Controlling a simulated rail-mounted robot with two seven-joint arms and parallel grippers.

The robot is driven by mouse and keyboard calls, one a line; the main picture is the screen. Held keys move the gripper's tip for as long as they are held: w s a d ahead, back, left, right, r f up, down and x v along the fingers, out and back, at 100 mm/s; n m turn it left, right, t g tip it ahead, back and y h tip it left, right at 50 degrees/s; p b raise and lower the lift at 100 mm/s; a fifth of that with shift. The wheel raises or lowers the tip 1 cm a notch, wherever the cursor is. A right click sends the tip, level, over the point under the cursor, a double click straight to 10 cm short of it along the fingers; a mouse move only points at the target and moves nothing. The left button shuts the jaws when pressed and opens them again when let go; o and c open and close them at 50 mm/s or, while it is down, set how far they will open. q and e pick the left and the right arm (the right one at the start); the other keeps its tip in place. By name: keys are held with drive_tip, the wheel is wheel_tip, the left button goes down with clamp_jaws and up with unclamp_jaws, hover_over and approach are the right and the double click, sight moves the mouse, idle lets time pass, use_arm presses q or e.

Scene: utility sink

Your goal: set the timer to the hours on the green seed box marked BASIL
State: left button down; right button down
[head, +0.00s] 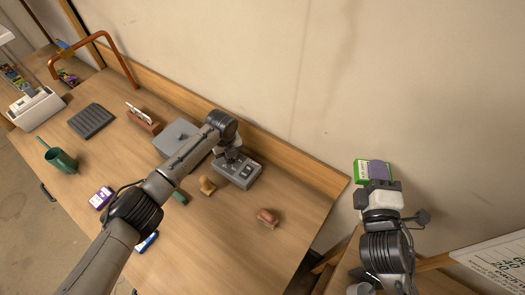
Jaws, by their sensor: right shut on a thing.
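A green box with a white top or label (362,168) is at the right, in front of the wall. My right gripper (376,184) is shut on it and holds it up; the gripper hides part of the box. The print is too small to read. A grey device with dark panels, which looks like the timer (243,178), sits on the bench near its back edge. My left gripper (232,157) is at the device's far left side, over or against it. Its fingertips are too small to tell open from shut, or whether they touch.
A purple box (101,198) and a blue item (148,241) lie near the bench's front edge. A grey plate (176,137), a green cup (61,160), a dark ribbed mat (91,121) and a brown lump (268,218) also stand on the bench (235,250).

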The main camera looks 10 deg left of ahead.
use_arm(q)
drive_tip(key=shift+r, duration=0.1)
idle(0.3)
drive_tip(key=c, duration=1.1)
unclamp_jaws()
wheel_tip(320, 180, up, 12)
drive_tip(key=shift+b, duration=0.95)
use_arm(e)
drive_tip(key=shift+f, duration=0.95)
